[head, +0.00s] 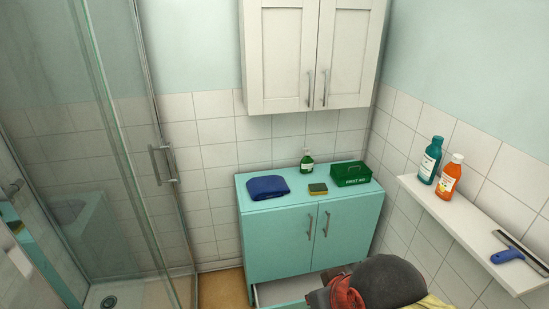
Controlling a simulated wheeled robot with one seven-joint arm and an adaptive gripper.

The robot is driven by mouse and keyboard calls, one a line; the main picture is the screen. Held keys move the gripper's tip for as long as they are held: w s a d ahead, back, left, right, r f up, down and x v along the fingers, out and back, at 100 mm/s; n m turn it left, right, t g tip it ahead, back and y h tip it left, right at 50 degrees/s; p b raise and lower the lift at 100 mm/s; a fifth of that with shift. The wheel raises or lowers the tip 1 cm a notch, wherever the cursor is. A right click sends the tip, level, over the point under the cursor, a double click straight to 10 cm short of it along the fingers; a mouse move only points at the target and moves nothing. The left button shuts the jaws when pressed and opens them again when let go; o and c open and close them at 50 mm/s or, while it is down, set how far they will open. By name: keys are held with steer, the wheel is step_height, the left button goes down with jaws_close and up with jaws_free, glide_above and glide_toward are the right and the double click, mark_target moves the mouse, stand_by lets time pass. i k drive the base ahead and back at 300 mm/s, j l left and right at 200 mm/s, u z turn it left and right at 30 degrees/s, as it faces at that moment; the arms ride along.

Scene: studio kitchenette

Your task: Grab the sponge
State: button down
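The sponge (318,188) is small, with a dark green top and a yellow side. It lies on top of the teal cabinet (285,200), near its front edge. It sits between a folded blue cloth (267,187) on the left and a green first aid box (351,174) on the right. It looks apart from both. I cannot make out my gripper in the head view.
A green bottle (307,161) stands behind the sponge. White wall cupboards (305,55) hang above. A drawer (285,291) below is partly open. A shelf (465,232) holds bottles at right; a glass shower stands left.

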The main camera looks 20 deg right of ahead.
mark_target(317, 189)
steer(key=i+l+z, duration=0.35)
steer(key=i+l, duration=0.25)
steer(key=i+l+z, duration=0.35)
steer(key=i+l, duration=0.3)
steer(key=i+j, duration=0.05)
